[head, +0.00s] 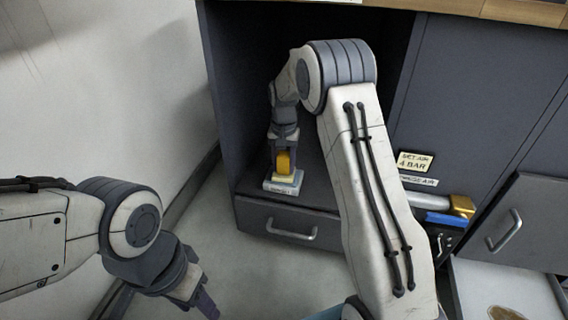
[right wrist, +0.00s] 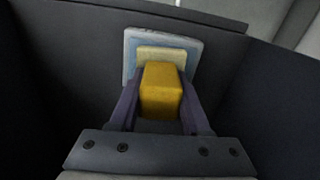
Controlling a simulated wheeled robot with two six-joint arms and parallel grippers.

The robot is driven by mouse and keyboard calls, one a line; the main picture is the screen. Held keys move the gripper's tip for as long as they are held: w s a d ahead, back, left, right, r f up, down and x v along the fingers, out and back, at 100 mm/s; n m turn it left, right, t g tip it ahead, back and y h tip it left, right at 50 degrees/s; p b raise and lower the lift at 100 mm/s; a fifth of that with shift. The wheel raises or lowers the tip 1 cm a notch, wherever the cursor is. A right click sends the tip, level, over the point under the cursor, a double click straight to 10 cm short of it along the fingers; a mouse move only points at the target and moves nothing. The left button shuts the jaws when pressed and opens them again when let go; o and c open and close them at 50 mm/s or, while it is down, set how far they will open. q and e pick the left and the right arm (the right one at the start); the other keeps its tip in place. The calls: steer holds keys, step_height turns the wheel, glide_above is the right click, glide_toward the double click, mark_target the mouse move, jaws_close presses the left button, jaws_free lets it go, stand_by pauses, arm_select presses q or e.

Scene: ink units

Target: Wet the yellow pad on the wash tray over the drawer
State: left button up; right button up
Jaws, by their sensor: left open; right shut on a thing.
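My right gripper (head: 285,153) is shut on the yellow pad (head: 284,163), inside the dark open bay above the drawer. In the right wrist view the pad (right wrist: 161,90) is a golden-yellow block between my purple fingers (right wrist: 158,103), with a cream layer (right wrist: 162,54) at its far end. The wash tray (head: 281,189) is a small pale tray with a label on its front, directly under the pad. In the right wrist view the tray (right wrist: 131,58) shows a whitish rim and blue inside. The cream layer appears to rest on the tray. My left gripper (head: 204,300) is open and empty, low at left.
The grey drawer (head: 275,224) with a bar handle is below the bay and shut. Bay walls stand close around my right gripper. A brass-ended pipe (head: 460,206) with a blue part is at right, below an air label (head: 414,162). An open pale drawer (head: 505,290) is lower right.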

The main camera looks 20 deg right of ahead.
mark_target(284, 155)
steer(key=shift+f+p, duration=0.1)
steer(key=shift+p, duration=0.2)
stand_by(1.3)
step_height(284, 155, up, 7)
steer(key=p, duration=0.8)
steer(key=shift+s, duration=0.1)
